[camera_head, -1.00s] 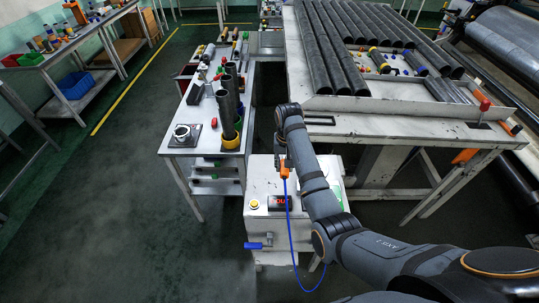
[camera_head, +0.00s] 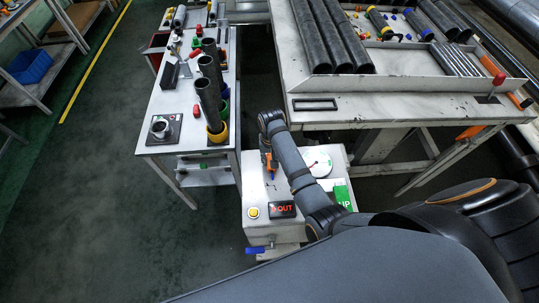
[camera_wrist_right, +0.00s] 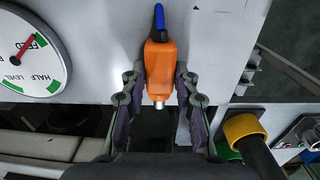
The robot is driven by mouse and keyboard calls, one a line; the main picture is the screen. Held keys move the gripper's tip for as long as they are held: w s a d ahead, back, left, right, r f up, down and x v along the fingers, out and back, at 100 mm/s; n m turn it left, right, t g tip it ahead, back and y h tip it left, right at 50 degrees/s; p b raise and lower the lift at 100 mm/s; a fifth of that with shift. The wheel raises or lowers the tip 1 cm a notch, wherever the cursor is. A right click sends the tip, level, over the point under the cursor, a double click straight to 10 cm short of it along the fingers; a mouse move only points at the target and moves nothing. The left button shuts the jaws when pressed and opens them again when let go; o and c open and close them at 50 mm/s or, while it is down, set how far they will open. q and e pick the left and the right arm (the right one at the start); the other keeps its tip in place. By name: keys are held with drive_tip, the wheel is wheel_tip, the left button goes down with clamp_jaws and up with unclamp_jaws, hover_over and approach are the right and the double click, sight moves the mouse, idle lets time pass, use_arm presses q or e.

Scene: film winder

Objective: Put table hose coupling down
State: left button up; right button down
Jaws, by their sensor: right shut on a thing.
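The hose coupling (camera_wrist_right: 160,65) is an orange block with a silver tip and a blue hose end. My right gripper (camera_wrist_right: 158,82) has its two fingers along the coupling's sides and is shut on it. In the head view the orange coupling (camera_head: 269,163) shows below my right gripper (camera_head: 267,152), over the top of the white cabinet (camera_head: 258,190). I cannot tell whether the coupling touches the cabinet top. Most of the blue hose is hidden in the head view. My left gripper is not in view.
The cabinet carries a round dial gauge (camera_head: 318,163), a red display (camera_head: 283,209), a yellow button (camera_head: 254,212) and a blue-handled valve (camera_head: 256,250). A side table (camera_head: 150,146) with upright dark tubes stands behind left. A large bench (camera_head: 390,108) holds black tubes behind right.

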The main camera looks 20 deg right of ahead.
drive_tip(key=c, duration=1.5)
unclamp_jaws()
drive_tip(key=shift+s+f, duration=0.1)
drive_tip(key=shift+s, duration=0.15)
drive_tip(key=shift+o, duration=1.4)
drive_tip(key=shift+s, duration=0.35)
drive_tip(key=shift+o, duration=1)
drive_tip(key=shift+s+a+r, duration=0.1)
drive_tip(key=shift+s+r, duration=0.1)
drive_tip(key=shift+r, duration=0.1)
drive_tip(key=shift+w, duration=0.15)
drive_tip(key=shift+w+r, duration=0.15)
drive_tip(key=shift+r, duration=0.35)
wheel_tip(320, 180, up, 4)
drive_tip(key=shift+b, duration=0.9)
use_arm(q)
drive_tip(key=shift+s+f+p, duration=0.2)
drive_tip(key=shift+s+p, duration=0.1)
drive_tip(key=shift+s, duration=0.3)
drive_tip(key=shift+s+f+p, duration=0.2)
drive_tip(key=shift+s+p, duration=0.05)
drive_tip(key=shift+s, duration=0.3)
use_arm(e)
wheel_tip(320, 180, up, 7)
drive_tip(key=shift+s, duration=0.2)
